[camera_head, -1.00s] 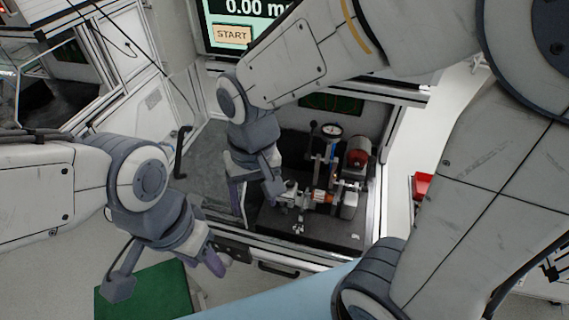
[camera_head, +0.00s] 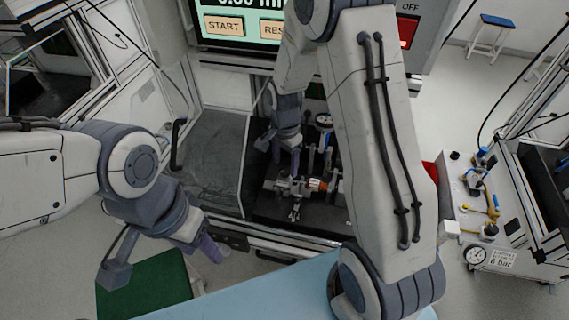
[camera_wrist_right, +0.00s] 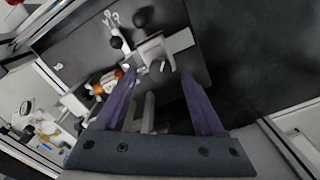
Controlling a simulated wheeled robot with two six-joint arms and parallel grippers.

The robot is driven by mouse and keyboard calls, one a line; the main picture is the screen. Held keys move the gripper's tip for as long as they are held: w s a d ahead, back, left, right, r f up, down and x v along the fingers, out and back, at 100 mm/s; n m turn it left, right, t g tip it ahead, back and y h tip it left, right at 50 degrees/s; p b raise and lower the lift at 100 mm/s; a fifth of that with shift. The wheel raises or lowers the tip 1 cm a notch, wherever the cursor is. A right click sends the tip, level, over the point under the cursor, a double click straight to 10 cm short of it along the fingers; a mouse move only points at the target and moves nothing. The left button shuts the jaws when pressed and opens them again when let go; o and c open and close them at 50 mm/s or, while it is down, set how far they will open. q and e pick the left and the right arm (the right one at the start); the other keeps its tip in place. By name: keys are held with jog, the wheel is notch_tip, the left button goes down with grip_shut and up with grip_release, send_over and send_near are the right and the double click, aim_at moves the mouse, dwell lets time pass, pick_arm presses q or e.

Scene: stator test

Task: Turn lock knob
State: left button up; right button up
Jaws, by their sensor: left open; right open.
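The test fixture (camera_head: 296,186) stands on the dark base plate inside the bench enclosure, with an orange part (camera_head: 317,184) and a dial gauge (camera_head: 323,120). My right gripper (camera_head: 284,160) is open above the fixture's left side. In the right wrist view its two purple fingers (camera_wrist_right: 158,88) are apart with nothing gripped. A metal bracket (camera_wrist_right: 152,52) lies just beyond the fingertips. Black round knobs (camera_wrist_right: 117,43) sit near it; which one is the lock knob, I cannot tell. My left gripper (camera_head: 163,262) is open and empty, outside the enclosure at lower left.
A screen with START (camera_head: 224,27) is above the enclosure. A green mat (camera_head: 150,286) lies below my left gripper. The dark panel (camera_head: 212,160) left of the fixture is clear. A pneumatic panel with a gauge (camera_head: 475,255) stands at right.

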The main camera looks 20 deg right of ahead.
jog(key=shift+f, duration=0.85)
grip_shut()
